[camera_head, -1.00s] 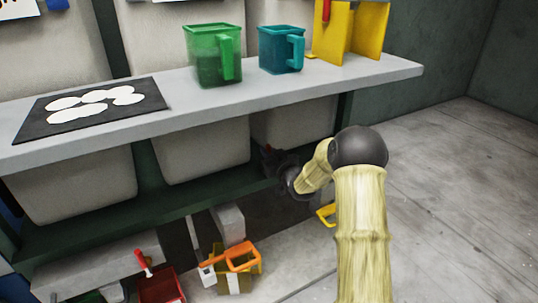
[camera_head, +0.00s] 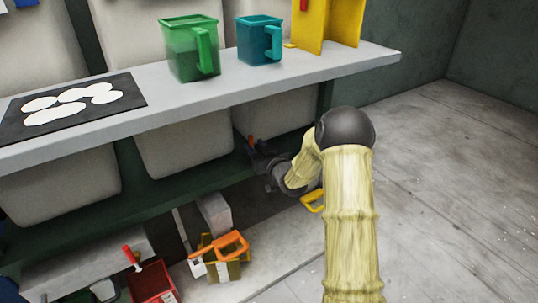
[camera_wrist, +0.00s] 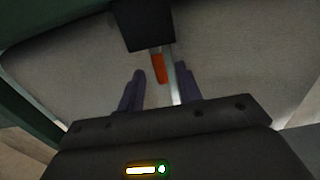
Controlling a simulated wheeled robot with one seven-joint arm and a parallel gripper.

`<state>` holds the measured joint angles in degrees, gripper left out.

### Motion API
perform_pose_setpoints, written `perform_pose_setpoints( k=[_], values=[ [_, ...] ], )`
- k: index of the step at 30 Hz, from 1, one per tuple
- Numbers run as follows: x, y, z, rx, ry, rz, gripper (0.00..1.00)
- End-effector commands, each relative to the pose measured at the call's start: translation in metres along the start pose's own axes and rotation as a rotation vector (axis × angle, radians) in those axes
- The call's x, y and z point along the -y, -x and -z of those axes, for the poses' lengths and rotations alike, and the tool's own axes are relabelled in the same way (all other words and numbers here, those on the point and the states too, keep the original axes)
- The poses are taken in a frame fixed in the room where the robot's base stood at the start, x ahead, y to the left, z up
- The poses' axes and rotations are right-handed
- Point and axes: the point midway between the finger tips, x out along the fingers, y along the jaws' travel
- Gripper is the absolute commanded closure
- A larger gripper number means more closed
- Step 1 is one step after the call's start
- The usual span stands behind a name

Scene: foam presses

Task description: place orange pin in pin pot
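An orange pin (camera_wrist: 159,69) shows in the wrist view, sticking out below a dark block (camera_wrist: 143,24). In the head view a small orange end (camera_head: 251,140) shows at the far tip of my gripper (camera_head: 260,158), under the shelf. In the wrist view the two fingers of my gripper (camera_wrist: 160,84) stand apart, with the pin in line with the gap between them. Gaps show on both sides of the pin, and neither finger visibly touches it. I cannot make out a pin pot for certain.
The grey shelf (camera_head: 120,121) runs above my gripper, with a green jug (camera_head: 182,55), a teal jug (camera_head: 255,42) and a yellow stand (camera_head: 342,22) on it. Pale bins (camera_head: 185,150) hang below. A red box (camera_head: 152,284) and an orange-handled item (camera_head: 230,243) are lower down.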

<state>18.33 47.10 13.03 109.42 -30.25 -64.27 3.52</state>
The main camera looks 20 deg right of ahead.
Motion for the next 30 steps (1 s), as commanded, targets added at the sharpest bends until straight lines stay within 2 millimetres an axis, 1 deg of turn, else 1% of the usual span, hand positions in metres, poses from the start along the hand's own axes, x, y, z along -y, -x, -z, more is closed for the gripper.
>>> perform_pose_setpoints(
  k=[1, 6, 9, 12, 17, 30],
  values=[
    [-0.001, 0.010, 0.004, 0.003, -0.001, -0.001, 0.65],
    [-0.001, 0.043, 0.004, 0.003, -0.002, -0.003, 0.65],
    [-0.001, 0.061, 0.004, 0.003, -0.003, -0.002, 0.65],
    [-0.001, 0.075, 0.002, 0.002, -0.001, -0.002, 0.65],
    [0.000, 0.084, 0.001, -0.001, -0.001, 0.000, 0.65],
    [0.000, 0.084, 0.000, -0.001, 0.000, -0.001, 0.65]
  ],
)
